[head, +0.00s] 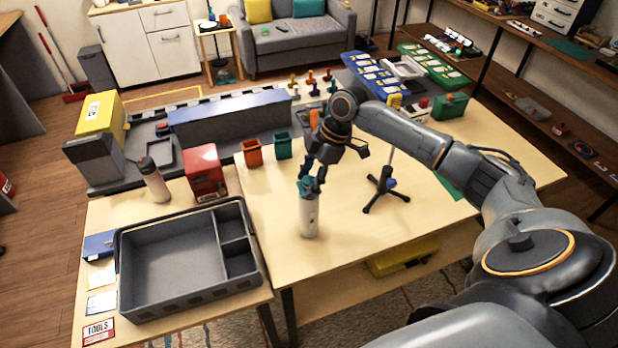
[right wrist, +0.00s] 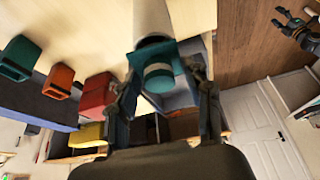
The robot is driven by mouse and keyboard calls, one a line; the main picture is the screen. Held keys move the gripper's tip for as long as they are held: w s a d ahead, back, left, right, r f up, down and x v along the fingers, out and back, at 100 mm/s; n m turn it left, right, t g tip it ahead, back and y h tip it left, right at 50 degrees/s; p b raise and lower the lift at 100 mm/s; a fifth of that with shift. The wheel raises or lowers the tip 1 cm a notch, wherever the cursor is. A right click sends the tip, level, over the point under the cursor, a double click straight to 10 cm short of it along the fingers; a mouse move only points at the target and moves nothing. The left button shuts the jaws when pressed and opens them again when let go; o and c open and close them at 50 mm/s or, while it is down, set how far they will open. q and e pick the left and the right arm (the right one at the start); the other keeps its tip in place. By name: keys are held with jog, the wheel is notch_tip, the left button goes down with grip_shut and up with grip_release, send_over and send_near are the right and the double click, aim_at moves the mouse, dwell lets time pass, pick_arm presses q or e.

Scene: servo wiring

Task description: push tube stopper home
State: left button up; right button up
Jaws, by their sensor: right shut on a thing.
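A white tube (head: 309,216) stands upright on the light wood table (head: 345,255), near its front left part. A teal stopper (head: 304,187) is at the tube's top end. My right gripper (head: 313,183) is above the tube, pointing down, shut on the teal stopper. In the right wrist view the stopper (right wrist: 158,68) sits between the two fingers, in line with the tube (right wrist: 151,18). The fingers partly hide the joint, so I cannot tell how deep the stopper sits. My left gripper (right wrist: 297,28) shows small at the upper right of the right wrist view; its opening is unclear.
A grey compartment tray (head: 172,262) lies left of the tube. A black tripod stand (head: 385,190) is to the right. Orange (head: 252,153) and green (head: 283,146) bins and a red box (head: 205,172) stand behind. The table's front right area is clear.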

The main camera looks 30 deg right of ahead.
jog(key=shift+f, duration=0.9)
jog(key=o, duration=1)
jog(key=shift+r, duration=0.1)
jog(key=v, duration=1.2)
jog(key=shift+s, duration=0.1)
